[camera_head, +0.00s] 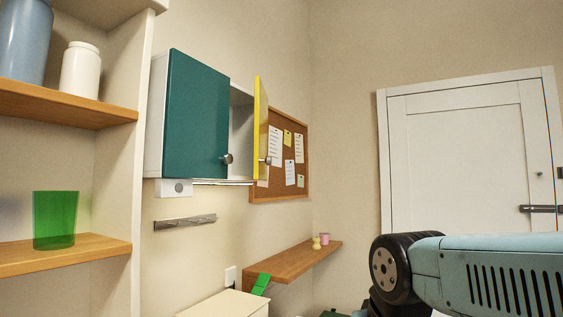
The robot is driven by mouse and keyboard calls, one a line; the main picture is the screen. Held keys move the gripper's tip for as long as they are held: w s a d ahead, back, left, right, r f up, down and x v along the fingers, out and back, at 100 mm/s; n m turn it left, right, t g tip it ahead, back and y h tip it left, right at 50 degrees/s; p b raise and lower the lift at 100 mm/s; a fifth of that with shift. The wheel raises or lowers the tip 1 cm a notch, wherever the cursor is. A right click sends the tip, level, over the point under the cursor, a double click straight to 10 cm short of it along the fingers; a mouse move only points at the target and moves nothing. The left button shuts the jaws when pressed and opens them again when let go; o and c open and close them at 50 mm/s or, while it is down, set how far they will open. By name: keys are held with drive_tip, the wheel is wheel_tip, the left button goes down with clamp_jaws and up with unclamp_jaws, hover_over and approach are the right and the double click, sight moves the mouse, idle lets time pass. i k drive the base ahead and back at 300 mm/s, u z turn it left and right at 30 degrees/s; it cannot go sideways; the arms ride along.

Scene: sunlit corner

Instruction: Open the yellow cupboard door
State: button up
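The wall cupboard hangs on the left wall, with a white body (157,115). Its left door is teal (196,115), shut, with a round knob (227,159) at its lower right. The yellow door (258,130) stands open, swung outward and seen nearly edge-on, with a knob (266,160) low on it. Part of the cupboard's interior shows between the two doors. My gripper is not in view; only a light blue part of my arm shows at the lower right, apart from the cupboard in the picture.
An open shelf unit (128,130) with containers stands at the left. A hook rail (185,222) is below the cupboard. A corkboard (300,157) hangs behind the yellow door. A low wooden wall shelf (285,262) holds small items. A white door (465,150) is at the right.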

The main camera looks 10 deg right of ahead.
sight(262, 160)
drive_tip(key=k, duration=0.65)
drive_tip(key=z, duration=0.65)
drive_tip(key=i, duration=1)
drive_tip(key=u, duration=0.05)
